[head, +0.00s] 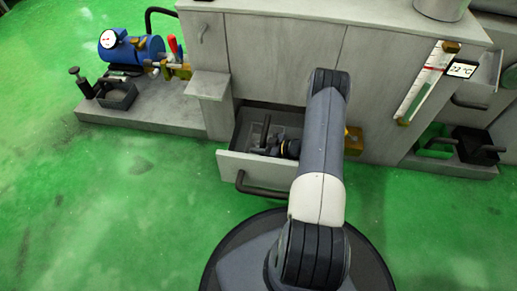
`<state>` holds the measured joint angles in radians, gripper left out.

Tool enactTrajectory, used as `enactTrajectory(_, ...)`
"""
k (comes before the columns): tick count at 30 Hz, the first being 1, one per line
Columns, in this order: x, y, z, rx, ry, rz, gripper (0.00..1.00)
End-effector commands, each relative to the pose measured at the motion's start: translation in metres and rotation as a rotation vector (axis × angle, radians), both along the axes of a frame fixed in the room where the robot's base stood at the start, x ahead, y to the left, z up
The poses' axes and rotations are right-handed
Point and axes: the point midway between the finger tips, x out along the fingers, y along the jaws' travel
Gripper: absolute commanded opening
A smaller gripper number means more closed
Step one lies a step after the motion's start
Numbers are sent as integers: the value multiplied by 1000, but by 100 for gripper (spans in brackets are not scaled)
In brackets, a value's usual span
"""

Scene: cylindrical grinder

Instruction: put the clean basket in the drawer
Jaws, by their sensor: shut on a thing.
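The drawer (228,167) is pulled open from the grey cabinet, with a dark bar handle on its front. My gripper (268,150) is low inside the drawer opening, partly hidden by its own wrist and my arm. It is shut on a grey thing (264,129) with an upright bar, which looks like the basket. The thing is within the drawer's walls; I cannot tell whether it touches the drawer floor. Its right side is hidden, and whether it is clean cannot be seen.
At left, a dark basket (118,96) stands on a low plinth near a blue motor (130,48). At right, a black basket (474,146) and a green one (436,139) sit on a ledge. A grey shelf (208,84) juts out above the drawer's left. Green floor is clear.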

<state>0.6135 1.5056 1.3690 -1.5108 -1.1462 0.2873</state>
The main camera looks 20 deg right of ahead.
Motion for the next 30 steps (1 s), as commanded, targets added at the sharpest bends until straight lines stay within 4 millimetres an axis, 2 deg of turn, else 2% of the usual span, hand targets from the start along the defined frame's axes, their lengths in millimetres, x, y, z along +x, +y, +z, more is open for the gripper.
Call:
enactTrajectory(8, 0, 0, -2, 0, -2, -1, 0)
enactTrajectory(9, 0, 0, -1, 0, 0, 0, 26)
enactTrajectory(16, 0, 0, -1, 0, 0, 0, 45)
enactTrajectory(26, 0, -1, 5, 0, 0, -1, 45)
enactTrajectory(30, -15, -17, 15, -1, -1, -5, 45)
